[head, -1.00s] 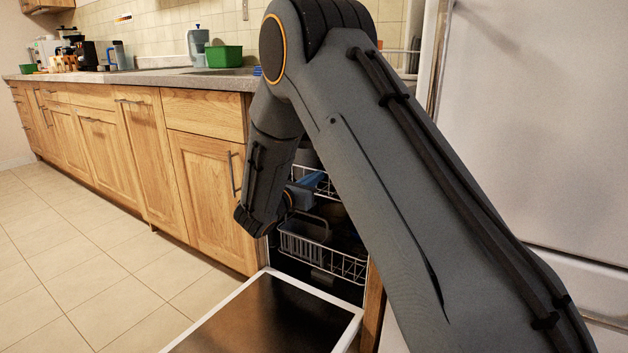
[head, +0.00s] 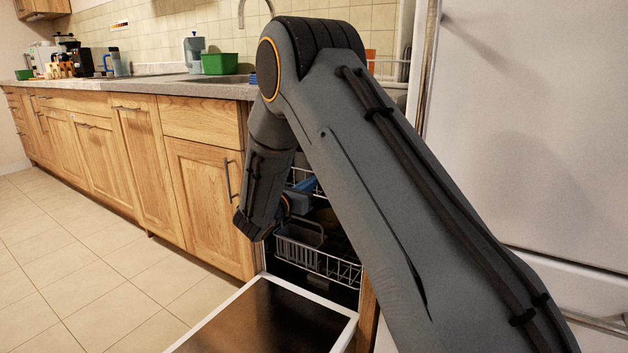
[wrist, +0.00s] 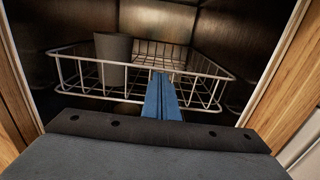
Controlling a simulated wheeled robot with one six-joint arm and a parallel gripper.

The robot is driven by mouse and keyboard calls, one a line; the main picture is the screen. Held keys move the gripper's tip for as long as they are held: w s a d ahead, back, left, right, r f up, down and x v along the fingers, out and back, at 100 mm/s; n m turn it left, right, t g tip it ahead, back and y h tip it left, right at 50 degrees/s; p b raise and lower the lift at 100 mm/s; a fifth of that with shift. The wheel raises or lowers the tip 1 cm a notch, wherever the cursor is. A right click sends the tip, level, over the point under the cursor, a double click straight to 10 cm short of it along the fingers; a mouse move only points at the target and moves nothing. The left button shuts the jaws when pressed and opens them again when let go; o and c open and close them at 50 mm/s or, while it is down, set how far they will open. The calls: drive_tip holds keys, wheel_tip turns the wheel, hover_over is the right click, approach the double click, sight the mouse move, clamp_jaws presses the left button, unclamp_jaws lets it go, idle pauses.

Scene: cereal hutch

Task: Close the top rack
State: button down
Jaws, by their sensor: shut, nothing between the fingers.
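The top rack (wrist: 85,76) of the dishwasher is a white wire basket, seen in the wrist view inside the dark metal cavity. A grey cup (wrist: 113,60) stands in its left part. My gripper (wrist: 161,88) has blue fingers pressed together with nothing between them. Its tips overlap the rack's front wires in the wrist view; I cannot tell whether they touch. In the head view my arm hides most of the top rack, and a small part shows beside my blue gripper (head: 303,196).
The dishwasher door (head: 270,318) is folded down flat in front. The lower rack (head: 318,262) sits inside the cavity. Wooden cabinets (head: 205,190) stand to the left and a white fridge (head: 535,130) to the right. The tiled floor (head: 75,275) on the left is clear.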

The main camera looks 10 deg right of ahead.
drive_tip(key=p+v, duration=0.2)
drive_tip(key=v, duration=0.8)
drive_tip(key=s+f+m+g+y, duration=0.2)
drive_tip(key=s+m+g, duration=0.3)
drive_tip(key=s, duration=0.8)
drive_tip(key=s+f+m+g+y, duration=0.1)
drive_tip(key=s+m+g+y, duration=0.35)
drive_tip(key=s, duration=0.95)
drive_tip(key=s+a+m+g+y, duration=0.2)
drive_tip(key=s+a+m+y, duration=0.25)
drive_tip(key=s+a, duration=0.35)
drive_tip(key=s+a+m+g+y, duration=0.25)
drive_tip(key=s+a+m, duration=0.3)
drive_tip(key=s, duration=0.55)
drive_tip(key=d+r+m+p, duration=0.4)
drive_tip(key=d+r+p, duration=0.6)
drive_tip(key=r+p, duration=0.3)
drive_tip(key=d+r+m+t+p, duration=0.1)
drive_tip(key=d+r+m+p, duration=0.3)
drive_tip(key=d+r+p, duration=0.7)
wheel_tip(320, 180, up, 3)
drive_tip(key=h+p, duration=0.1)
drive_tip(key=p, duration=0.4)
drive_tip(key=shift+d+p, duration=0.3)
drive_tip(key=shift+p, duration=0.1)
